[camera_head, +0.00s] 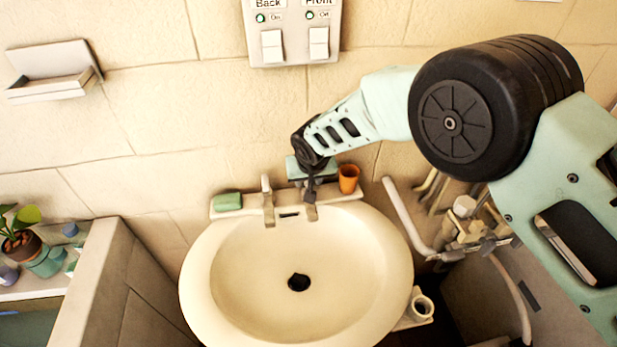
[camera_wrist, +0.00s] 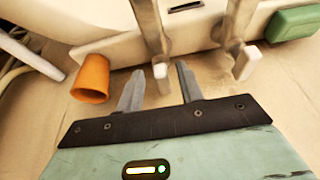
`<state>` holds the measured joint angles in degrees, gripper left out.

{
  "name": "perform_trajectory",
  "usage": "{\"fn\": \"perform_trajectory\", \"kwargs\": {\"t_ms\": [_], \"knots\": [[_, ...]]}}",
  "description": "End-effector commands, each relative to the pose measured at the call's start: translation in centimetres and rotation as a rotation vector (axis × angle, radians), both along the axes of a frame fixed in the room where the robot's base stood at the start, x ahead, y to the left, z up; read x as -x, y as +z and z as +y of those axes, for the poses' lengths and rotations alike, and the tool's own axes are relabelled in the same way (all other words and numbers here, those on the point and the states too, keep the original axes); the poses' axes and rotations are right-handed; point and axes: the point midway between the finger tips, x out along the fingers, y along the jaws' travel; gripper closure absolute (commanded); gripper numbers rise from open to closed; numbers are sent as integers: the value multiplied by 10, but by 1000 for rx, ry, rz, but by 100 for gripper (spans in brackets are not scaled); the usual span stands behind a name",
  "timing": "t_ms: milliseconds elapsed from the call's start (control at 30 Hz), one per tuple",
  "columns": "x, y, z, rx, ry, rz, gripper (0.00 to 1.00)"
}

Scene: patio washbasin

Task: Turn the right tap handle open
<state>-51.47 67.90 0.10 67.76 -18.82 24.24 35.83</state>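The washbasin (camera_head: 384,250) has two taps at its back ledge. The right tap (camera_head: 310,212) is partly hidden behind my gripper (camera_head: 311,190) in the head view. In the wrist view, which shows the basin from the back, this tap (camera_wrist: 148,25) is the one nearer the orange cup, and its pale handle (camera_wrist: 160,76) points towards my gripper (camera_wrist: 159,70). The two grey fingers are apart, one on each side of the handle's end, with visible gaps. I cannot tell whether they are level with it in height. The left tap (camera_head: 267,205) stands beside it.
An orange cup (camera_head: 348,178) stands on the ledge close to the right of my gripper. A green soap bar (camera_head: 228,201) lies at the ledge's left end. A switch panel (camera_head: 293,45) is on the wall above. Pipes (camera_head: 408,215) run right of the basin.

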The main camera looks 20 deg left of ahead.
Motion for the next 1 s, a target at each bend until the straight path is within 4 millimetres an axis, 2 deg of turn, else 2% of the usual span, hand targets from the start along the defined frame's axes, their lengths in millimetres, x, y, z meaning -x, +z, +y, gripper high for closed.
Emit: {"fn": "perform_trajectory", "kwargs": {"t_ms": [133,267,667,1000], "knots": [[0,0,0,0,0,0,63],[0,0,0,0,0,0,99],[-1,-1,-1,-2,38,0,100],[-7,-3,-8,-4,258,0,100]]}}
